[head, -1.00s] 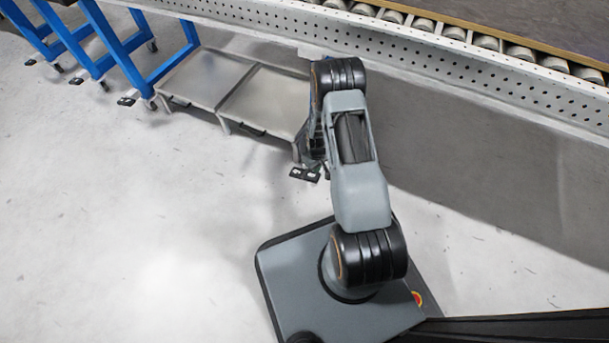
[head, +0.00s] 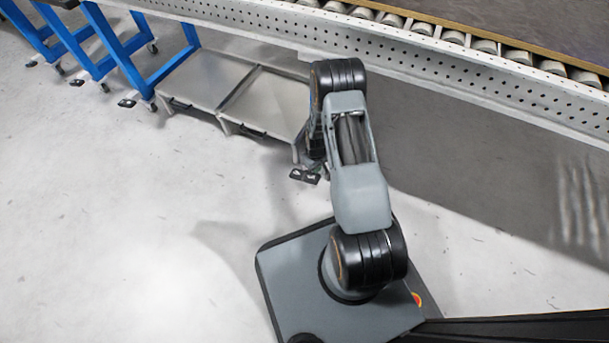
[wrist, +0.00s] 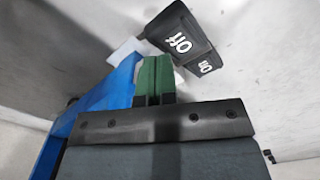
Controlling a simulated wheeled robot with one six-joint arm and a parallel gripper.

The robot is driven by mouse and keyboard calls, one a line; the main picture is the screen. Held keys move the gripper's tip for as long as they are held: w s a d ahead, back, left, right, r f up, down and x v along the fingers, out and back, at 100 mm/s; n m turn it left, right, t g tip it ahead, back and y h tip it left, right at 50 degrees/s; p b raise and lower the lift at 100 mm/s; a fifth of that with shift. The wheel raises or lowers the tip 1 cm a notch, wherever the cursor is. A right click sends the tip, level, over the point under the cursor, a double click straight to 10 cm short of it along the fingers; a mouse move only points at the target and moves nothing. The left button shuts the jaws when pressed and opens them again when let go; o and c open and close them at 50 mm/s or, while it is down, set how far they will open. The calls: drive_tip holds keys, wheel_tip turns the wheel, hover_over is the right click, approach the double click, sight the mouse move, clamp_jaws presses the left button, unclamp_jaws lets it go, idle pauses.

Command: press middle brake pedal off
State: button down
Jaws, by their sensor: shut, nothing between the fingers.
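A black brake pedal with white "Off" (wrist: 182,38) and "On" (wrist: 206,68) labels is in the upper middle of the wrist view. In the head view, a small black pedal (head: 304,176) shows on the floor beside the arm's far end. My gripper (wrist: 153,66) has green fingers held together with nothing between them. In the wrist picture its tips lie just left of the "Off" part; I cannot tell whether they touch it. In the head view the gripper is mostly hidden behind my arm.
A low metal platform (head: 232,92) stands left of the arm's end, beside a roller conveyor (head: 440,55). Blue-legged frames (head: 135,58) stand at the upper left, with further black pedals (head: 128,102) at their feet. The floor at left is clear.

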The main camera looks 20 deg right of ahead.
drive_tip(key=shift+r+p, duration=1.8)
drive_tip(key=shift+r, duration=0.95)
